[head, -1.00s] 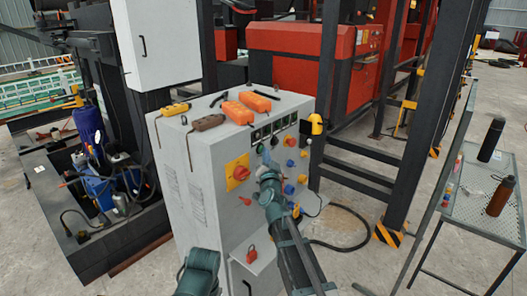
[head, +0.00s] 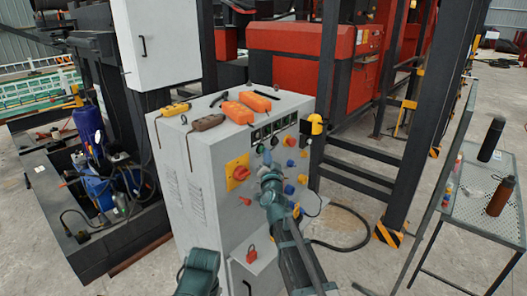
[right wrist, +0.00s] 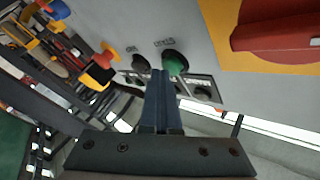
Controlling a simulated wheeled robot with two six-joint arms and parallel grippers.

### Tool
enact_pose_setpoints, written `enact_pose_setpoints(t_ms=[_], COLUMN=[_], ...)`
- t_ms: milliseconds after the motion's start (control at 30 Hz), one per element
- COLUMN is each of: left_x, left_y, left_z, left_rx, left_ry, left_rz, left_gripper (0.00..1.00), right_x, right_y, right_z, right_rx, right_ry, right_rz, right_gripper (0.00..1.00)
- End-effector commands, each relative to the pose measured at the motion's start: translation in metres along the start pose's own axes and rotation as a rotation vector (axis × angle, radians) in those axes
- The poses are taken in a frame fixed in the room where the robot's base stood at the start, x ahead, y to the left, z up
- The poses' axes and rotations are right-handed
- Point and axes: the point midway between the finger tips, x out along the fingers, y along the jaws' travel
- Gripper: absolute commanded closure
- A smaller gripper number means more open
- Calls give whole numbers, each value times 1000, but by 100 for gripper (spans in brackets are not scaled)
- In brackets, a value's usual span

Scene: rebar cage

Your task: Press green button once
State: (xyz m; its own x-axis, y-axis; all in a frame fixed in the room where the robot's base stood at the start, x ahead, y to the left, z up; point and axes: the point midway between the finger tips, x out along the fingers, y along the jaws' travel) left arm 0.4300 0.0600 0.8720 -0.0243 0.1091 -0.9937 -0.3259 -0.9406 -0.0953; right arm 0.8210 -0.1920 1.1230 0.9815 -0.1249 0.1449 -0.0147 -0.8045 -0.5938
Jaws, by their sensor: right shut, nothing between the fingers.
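The green button (right wrist: 176,62) is a round cap on the grey cabinet's front panel, under a small label in the right wrist view. My right gripper (right wrist: 160,74) is shut and empty. Its fingertips point at the panel and appear just left of the green button, between it and a dark round control (right wrist: 139,62). I cannot tell whether the tips touch the panel. In the head view my right gripper (head: 266,158) is in front of the panel and I cannot make out the green button there. My left arm shows at the bottom, but its gripper is out of view.
The grey cabinet (head: 200,190) carries a red rotary switch on a yellow plate (head: 237,172), also large in the right wrist view (right wrist: 280,32). Several other knobs stand to the right, with a yellow-and-black device (head: 313,126) at the edge. Orange remotes lie on top.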

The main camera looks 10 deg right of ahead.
Motion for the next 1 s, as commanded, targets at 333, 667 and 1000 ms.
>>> enact_pose_setpoints(t_ms=[333,667,1000], left_x=[0,0,0], left_y=[0,0,0], left_z=[0,0,0], left_rx=[0,0,0], left_ry=[0,0,0], left_rz=[0,0,0], left_gripper=[11,11,11], right_x=[-10,-11,-33], right_y=[7,8,23], right_z=[-7,-7,-23], right_rx=[0,0,-1], right_ry=[-1,0,1], right_rz=[1,1,2], right_gripper=[100,100,100])
